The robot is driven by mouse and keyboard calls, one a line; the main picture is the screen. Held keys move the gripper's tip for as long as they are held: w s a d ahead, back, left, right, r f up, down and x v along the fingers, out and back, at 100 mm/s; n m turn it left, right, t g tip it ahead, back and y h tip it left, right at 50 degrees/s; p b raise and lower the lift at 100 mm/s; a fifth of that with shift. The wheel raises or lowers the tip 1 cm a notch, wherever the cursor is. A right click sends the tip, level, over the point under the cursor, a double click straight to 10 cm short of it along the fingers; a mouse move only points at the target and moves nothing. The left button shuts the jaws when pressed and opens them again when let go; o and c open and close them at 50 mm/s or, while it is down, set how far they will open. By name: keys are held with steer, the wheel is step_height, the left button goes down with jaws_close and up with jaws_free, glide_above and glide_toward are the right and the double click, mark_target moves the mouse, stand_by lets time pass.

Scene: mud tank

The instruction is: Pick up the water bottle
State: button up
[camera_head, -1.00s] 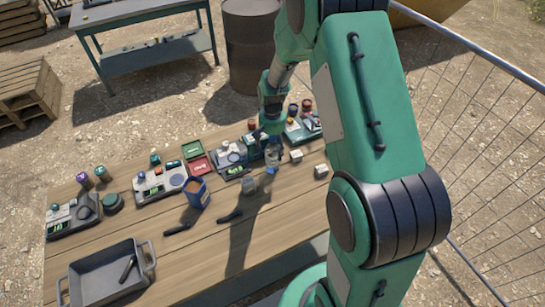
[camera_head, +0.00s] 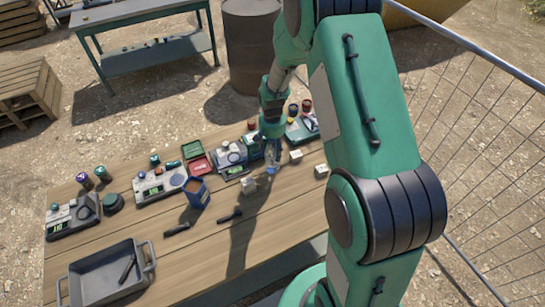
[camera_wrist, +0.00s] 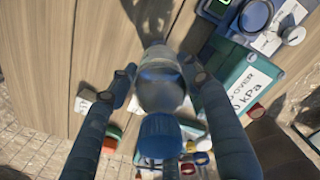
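The water bottle is clear with a blue cap. In the wrist view the bottle (camera_wrist: 160,88) is between the two fingers of my gripper (camera_wrist: 160,74), its cap towards the camera. The fingers are apart on either side of it; a gap shows on the left, and the right finger is very near it, contact unclear. In the head view my gripper (camera_head: 271,140) is low over the table's far right part. The bottle's lower part (camera_head: 271,161) shows beneath it; the rest is hidden by the gripper.
On the wooden table (camera_head: 205,235), white blocks (camera_head: 296,155) and a green-grey device (camera_head: 258,147) are close to the bottle. A blue container (camera_head: 197,192), black-handled tools (camera_head: 230,216) and a grey tray (camera_head: 100,258) lie to the left. The table's front middle is mostly clear.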

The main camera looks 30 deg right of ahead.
mark_target(272, 144)
steer(key=c, duration=0.6)
steer(key=shift+w+r, duration=0.1)
steer(key=shift+r, duration=0.1)
steer(key=shift+r, duration=0.5)
step_height(272, 144, up, 2)
steer(key=shift+r, duration=0.1)
steer(key=s+a, duration=0.1)
steer(key=s, duration=0.4)
steer(key=s+a+r, duration=0.1)
steer(key=s, duration=0.4)
steer(key=s+a, duration=0.1)
steer(key=s, duration=0.4)
steer(key=shift+s+r, duration=0.25)
steer(key=shift+s, duration=0.15)
